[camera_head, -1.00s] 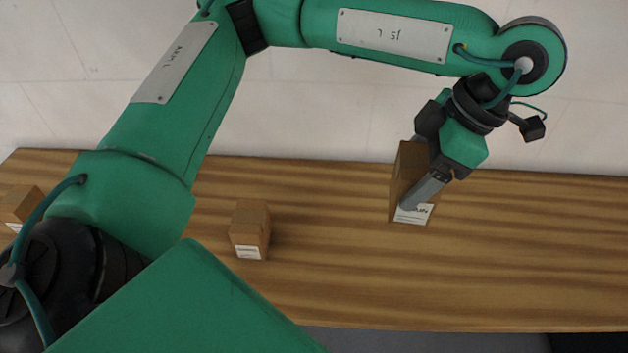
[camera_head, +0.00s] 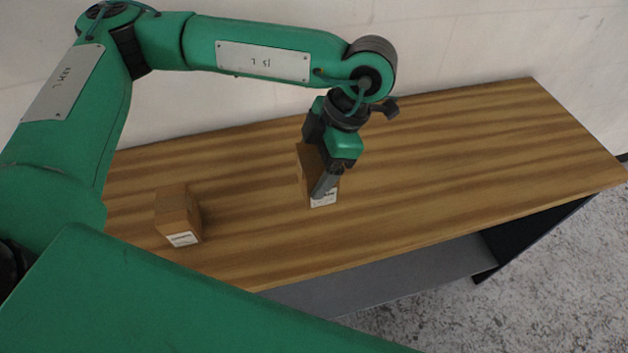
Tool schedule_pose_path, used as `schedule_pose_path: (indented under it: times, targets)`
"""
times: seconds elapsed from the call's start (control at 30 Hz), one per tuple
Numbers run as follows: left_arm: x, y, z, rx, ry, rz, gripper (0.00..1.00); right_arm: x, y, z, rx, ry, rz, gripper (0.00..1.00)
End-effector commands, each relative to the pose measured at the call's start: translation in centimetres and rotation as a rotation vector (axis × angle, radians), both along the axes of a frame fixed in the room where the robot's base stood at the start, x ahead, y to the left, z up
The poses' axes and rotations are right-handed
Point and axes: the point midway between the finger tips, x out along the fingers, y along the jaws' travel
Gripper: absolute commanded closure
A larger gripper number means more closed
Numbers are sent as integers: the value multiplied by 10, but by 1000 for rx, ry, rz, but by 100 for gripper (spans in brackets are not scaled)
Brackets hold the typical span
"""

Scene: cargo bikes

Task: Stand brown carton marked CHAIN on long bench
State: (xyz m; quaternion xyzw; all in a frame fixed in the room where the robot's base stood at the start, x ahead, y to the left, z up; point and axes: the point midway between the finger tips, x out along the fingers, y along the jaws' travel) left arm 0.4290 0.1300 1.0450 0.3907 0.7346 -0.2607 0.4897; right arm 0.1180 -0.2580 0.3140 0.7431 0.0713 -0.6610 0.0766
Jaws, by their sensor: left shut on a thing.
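A brown carton (camera_head: 308,165) with a white label near its bottom is at the bench, upright or nearly so. The label is partly covered by a finger, so I cannot read it in full. My left gripper (camera_head: 326,184) comes down from above and is shut on this carton. I cannot tell if the carton's base touches the wood. The long bench (camera_head: 450,150) has a striped brown wooden top. My right gripper is not in view.
A second brown carton (camera_head: 178,214) with a white label stands on the bench to the left. The bench top right of the held carton is clear. A pale wall (camera_head: 440,40) runs behind, and a grey shelf (camera_head: 390,275) shows below the top.

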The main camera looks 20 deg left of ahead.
Motion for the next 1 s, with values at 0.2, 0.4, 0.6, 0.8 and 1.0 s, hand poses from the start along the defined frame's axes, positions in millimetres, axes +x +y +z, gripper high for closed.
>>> schedule_pose_path:
  times: [0.2, 0.4, 0.6, 0.8, 1.0]
  targets:
    - [0, 0, -22, 0, 0, 0, 52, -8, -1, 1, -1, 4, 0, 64]
    - [0, 0, -43, 1, 2, 0, 52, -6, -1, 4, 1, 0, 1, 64]
    - [0, 0, -66, -1, 0, -2, 52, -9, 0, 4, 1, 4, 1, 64]
    - [0, 0, -66, -1, -2, -1, 52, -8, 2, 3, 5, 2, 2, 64]
    - [0, 0, -68, -1, 0, -1, 13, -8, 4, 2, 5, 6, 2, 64]
